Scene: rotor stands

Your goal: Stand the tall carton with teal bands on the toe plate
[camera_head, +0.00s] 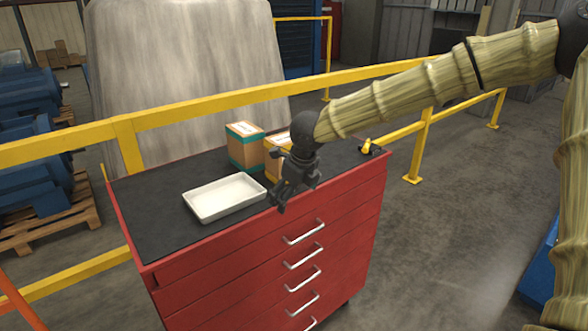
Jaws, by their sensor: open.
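The tall carton with teal bands (244,147) stands upright on the black top of a red tool cabinet, toward its back edge. It is brown cardboard with a white label on top. My gripper (279,201) is open and points down near the cabinet's front edge, in front and to the right of the carton and apart from it. Nothing shows between the fingers. I cannot make out a toe plate in this view.
A yellow-banded carton (272,172) stands just right of the teal one, partly hidden by my gripper. A white tray (206,212) lies left of my gripper. A small yellow-and-black item (368,147) lies at the right corner. A yellow railing (200,105) runs behind the cabinet (245,285).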

